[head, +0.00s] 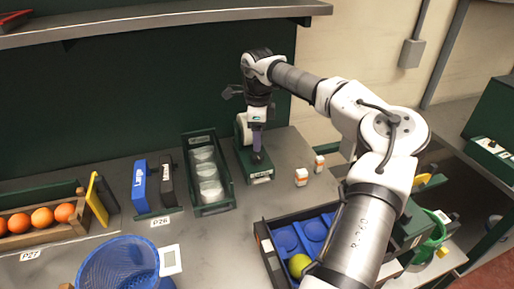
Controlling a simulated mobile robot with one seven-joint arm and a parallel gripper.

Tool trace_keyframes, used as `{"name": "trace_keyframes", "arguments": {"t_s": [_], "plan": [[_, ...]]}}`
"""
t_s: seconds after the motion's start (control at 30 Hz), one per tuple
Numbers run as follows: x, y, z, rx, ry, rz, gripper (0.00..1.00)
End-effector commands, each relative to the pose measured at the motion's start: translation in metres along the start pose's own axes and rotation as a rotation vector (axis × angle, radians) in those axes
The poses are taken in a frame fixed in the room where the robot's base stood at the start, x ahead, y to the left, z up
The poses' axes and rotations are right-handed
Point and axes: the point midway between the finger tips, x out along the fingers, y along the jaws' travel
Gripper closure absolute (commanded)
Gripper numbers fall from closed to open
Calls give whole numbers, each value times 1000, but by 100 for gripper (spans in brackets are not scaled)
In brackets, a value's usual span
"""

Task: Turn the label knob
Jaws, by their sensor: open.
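My wrist covers the upper part of the device.
A green tray of clear round cups (190,142) stands close left of the device. A dark crate (262,234) with blue cups and a yellow-green ball is in front. A blue basket (88,262) and an orange crate (62,232) are left.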

Motion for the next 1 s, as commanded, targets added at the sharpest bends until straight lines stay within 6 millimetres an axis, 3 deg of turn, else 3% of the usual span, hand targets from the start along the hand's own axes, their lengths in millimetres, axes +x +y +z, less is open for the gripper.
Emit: {"name": "trace_keyframes", "arguments": {"t_s": [0.3, 0.73, 1.0], "plan": [[50, 0, 1, 0, -1, 1, 41], [62, 0, 1, 0, -2, 0, 41], [61, 0, 1, 0, -2, 0, 76]]}}
